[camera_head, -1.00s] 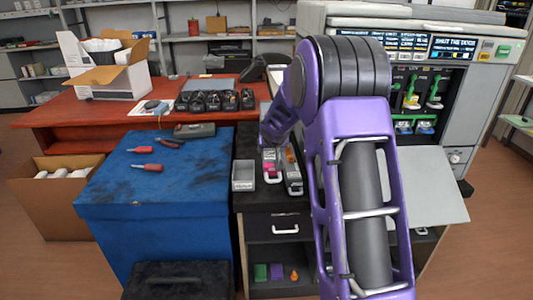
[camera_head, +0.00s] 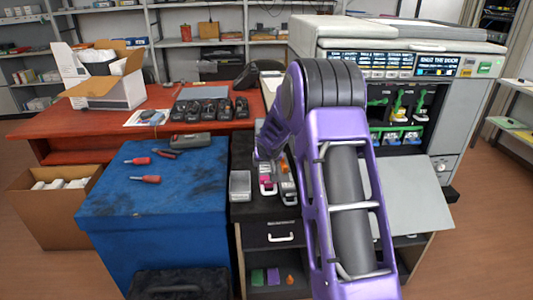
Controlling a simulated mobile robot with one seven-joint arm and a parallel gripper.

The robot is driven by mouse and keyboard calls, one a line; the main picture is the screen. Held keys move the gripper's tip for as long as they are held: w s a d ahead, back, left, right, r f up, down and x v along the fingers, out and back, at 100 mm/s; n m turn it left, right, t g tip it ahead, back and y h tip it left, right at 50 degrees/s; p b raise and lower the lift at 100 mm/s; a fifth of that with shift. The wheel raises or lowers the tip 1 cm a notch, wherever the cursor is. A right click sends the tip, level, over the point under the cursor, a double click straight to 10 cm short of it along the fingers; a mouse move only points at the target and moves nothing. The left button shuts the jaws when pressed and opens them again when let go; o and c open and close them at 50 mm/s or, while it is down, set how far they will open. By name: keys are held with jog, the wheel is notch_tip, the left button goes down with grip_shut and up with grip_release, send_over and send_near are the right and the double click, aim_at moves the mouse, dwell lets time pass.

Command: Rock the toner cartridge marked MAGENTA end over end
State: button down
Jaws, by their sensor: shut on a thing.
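The toner cartridge with the magenta patch (camera_head: 267,180) is on the dark cabinet top, in the middle of the camera_head view. Its marking is too small to read. A second cartridge with an orange part (camera_head: 287,180) lies just right of it, partly behind my arm. My purple arm reaches down from the right, and its end is at the far end of the magenta cartridge. My gripper (camera_head: 264,162) is shut on that cartridge, though its fingers are small and mostly hidden. I cannot tell whether the cartridge is raised or tilted.
A grey open bin (camera_head: 240,185) stands just left of the cartridges. The blue-covered table (camera_head: 155,205) at left holds red-handled screwdrivers (camera_head: 145,179) and a grey device (camera_head: 191,140). A printer (camera_head: 400,35) with an open front and lowered flap (camera_head: 407,190) stands right. A red desk (camera_head: 60,130) lies behind.

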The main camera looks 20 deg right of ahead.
jog(key=shift+r+p, duration=0.5)
jog(key=shift+p, duration=0.15)
jog(key=g+p, duration=0.1)
jog(key=p, duration=0.1)
jog(key=shift+w+d+p, duration=0.1)
jog(key=shift+p, duration=0.2)
jog(key=shift+f+g, duration=0.3)
jog(key=shift+f, duration=0.15)
jog(key=shift+r+g+y, duration=0.1)
jog(key=shift+g+y, duration=0.4)
jog(key=shift+g, duration=2.3)
jog(key=shift+y, duration=0.3)
jog(key=shift+g, duration=0.3)
